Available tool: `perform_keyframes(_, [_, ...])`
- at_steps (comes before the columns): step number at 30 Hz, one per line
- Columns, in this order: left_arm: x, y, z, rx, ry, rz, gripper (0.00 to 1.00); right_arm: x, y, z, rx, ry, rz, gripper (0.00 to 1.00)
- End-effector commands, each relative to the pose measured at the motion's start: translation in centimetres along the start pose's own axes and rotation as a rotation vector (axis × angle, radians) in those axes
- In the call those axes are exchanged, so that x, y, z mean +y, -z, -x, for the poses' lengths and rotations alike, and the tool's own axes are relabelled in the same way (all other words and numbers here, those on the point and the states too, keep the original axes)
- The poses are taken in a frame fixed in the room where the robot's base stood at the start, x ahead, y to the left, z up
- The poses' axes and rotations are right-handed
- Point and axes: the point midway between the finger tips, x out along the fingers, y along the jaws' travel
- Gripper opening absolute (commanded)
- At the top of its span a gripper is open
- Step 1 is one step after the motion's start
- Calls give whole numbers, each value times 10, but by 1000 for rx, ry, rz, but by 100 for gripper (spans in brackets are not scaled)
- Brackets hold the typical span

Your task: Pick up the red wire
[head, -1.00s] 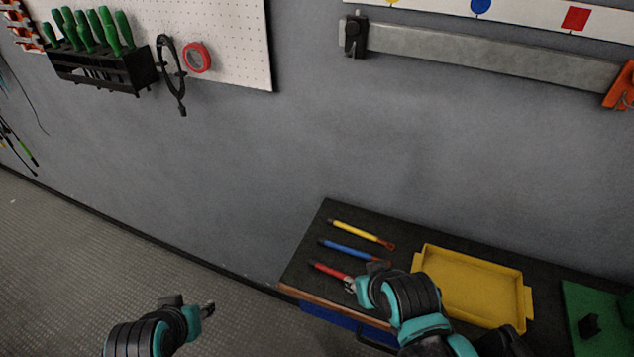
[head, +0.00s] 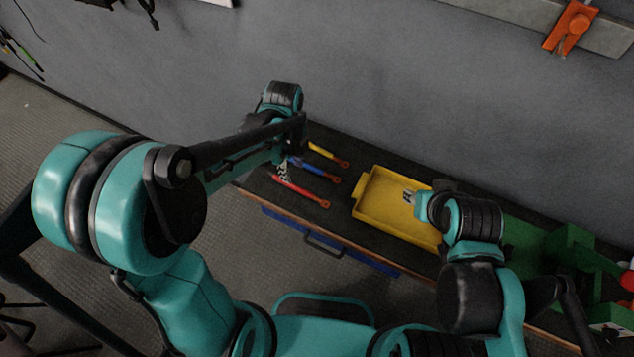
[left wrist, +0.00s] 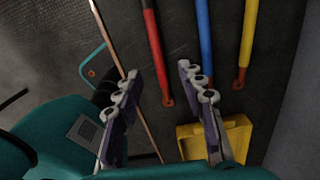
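The red wire (head: 303,191) lies on the dark tabletop, nearest its front edge, and shows in the left wrist view (left wrist: 153,45) between my left gripper's two fingers. My left gripper (head: 283,172) points down by the red wire's left end. In the left wrist view the left gripper (left wrist: 158,72) has its fingers spread wide, with the wire between them in the picture and no grip on it. The height gap to the wire is hard to judge. My right gripper (head: 408,197) is over the yellow tray; its fingers are too small to read.
A blue wire (head: 316,171) and a yellow wire (head: 327,154) lie close behind the red one. The yellow tray (head: 372,205) is to their right, with a green fixture (head: 567,244) farther right. A grey wall (head: 380,90) rises behind the table.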

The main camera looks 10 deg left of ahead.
Motion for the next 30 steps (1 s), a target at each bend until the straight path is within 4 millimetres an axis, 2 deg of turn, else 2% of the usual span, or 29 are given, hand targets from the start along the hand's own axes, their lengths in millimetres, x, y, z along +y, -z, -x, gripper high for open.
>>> perform_keyframes(16, [2, 1, -71, 1, -4, -16, 40, 0, -13, -19, 0, 0, 0, 36])
perform_keyframes(20, [2, 1, -79, 1, -3, -15, 40, 0, -14, -20, 0, 0, 0, 36])
perform_keyframes(26, [2, 1, -78, 1, -3, -15, 40, 0, -14, -19, 0, 0, 0, 36])
perform_keyframes(30, [2, 1, -78, 1, -3, -15, 5, 0, -14, -19, 0, 0, 0, 36])
